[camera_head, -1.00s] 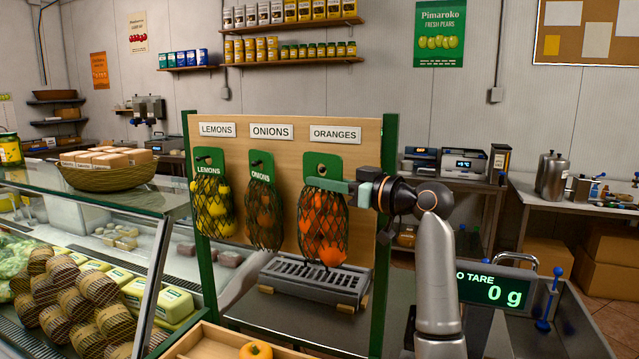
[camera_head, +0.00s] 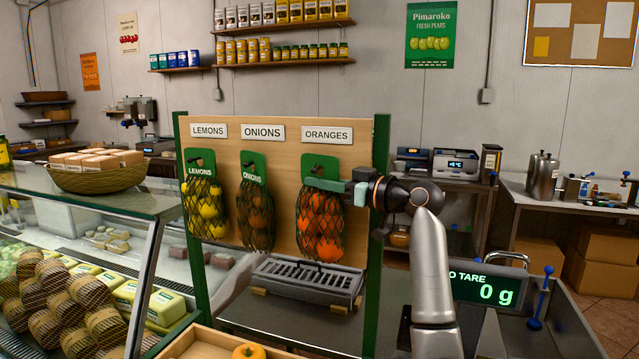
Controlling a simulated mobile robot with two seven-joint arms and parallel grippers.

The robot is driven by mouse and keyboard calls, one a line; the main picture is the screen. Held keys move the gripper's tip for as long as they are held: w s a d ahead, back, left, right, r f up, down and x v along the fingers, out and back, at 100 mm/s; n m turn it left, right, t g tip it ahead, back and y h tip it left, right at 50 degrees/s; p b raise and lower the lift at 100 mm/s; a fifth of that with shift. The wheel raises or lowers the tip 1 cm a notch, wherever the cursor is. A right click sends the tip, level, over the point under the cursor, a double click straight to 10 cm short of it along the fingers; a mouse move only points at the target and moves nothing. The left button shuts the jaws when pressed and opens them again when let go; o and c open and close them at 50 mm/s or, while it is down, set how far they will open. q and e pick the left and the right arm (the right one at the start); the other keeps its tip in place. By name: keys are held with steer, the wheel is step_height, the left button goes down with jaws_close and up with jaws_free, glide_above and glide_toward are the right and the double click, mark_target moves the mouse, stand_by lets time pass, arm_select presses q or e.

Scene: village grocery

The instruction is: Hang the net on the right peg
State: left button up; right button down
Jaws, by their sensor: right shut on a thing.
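The net of oranges (camera_head: 322,228) has a green header card with a hole and is at the right peg (camera_head: 317,168), under the ORANGES label (camera_head: 327,135). The dark peg end shows at the card's hole; I cannot tell how far the card sits on it. My right gripper (camera_head: 322,184) reaches in from the right and is shut on the lower part of this card. A lemon net (camera_head: 206,208) hangs at the left peg and an onion net (camera_head: 255,215) at the middle peg. My left gripper is not in view.
The wooden board (camera_head: 290,182) stands in a green frame. A slotted metal tray (camera_head: 308,280) lies below the nets. A glass counter (camera_head: 90,215) stands at left, a wooden crate (camera_head: 190,345) in front, and a scale display (camera_head: 483,289) at right.

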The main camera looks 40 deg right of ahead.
steer(key=shift+r, duration=0.15)
steer(key=c, duration=1)
jaws_free()
steer(key=shift+o, duration=0.4)
steer(key=shift+f, duration=0.25)
steer(key=shift+s+d+b, duration=0.1)
steer(key=shift+s+b, duration=0.2)
steer(key=shift+s, duration=0.25)
steer(key=b+v, duration=0.3)
steer(key=v, duration=0.8)
steer(key=shift+s+r+b, duration=0.15)
steer(key=shift+s+b, duration=0.1)
steer(key=shift+b, duration=0.05)
